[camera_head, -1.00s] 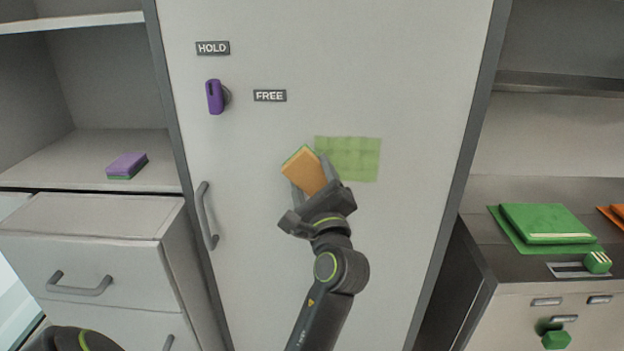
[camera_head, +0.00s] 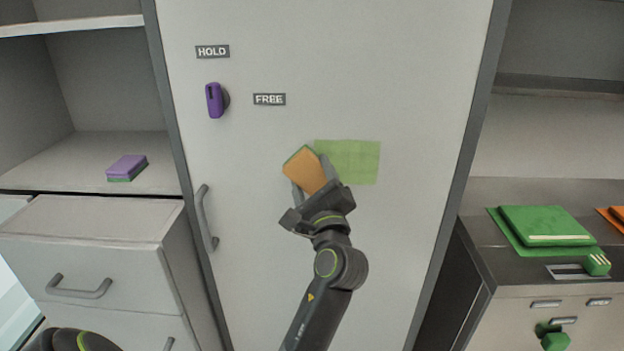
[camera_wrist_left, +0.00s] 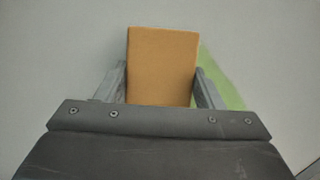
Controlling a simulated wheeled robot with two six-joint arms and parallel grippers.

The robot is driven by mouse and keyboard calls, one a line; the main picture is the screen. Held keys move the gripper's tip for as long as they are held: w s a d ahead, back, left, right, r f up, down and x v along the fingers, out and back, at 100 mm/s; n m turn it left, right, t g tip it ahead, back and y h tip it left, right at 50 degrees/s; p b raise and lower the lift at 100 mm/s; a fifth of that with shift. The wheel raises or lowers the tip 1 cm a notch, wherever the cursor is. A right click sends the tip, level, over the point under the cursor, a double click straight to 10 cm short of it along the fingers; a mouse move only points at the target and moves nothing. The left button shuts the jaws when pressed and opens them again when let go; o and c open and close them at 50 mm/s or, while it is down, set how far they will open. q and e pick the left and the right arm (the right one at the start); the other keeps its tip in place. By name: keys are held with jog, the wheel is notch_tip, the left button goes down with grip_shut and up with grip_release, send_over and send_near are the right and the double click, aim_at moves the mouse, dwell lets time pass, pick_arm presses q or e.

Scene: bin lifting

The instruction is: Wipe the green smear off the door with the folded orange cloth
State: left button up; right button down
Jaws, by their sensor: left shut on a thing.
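The green smear (camera_head: 353,160) is a pale green rectangular patch on the grey door (camera_head: 420,90). It also shows in the left wrist view (camera_wrist_left: 222,78), at the right behind a finger. My left gripper (camera_head: 315,185) is shut on an orange block with a green edge (camera_head: 303,169), which looks more like a sponge than a folded cloth. The block (camera_wrist_left: 162,65) stands between both fingers in the left wrist view. It is at the smear's left edge; whether it touches the door I cannot tell. My right gripper is not in view.
The door has a handle (camera_head: 205,217) and a purple knob (camera_head: 215,100) by HOLD and FREE labels. A purple-and-green sponge (camera_head: 127,167) lies on the left shelf.

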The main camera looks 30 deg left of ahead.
pick_arm(q)
jog(key=shift+w+a, duration=0.15)
jog(key=shift+w, duration=0.1)
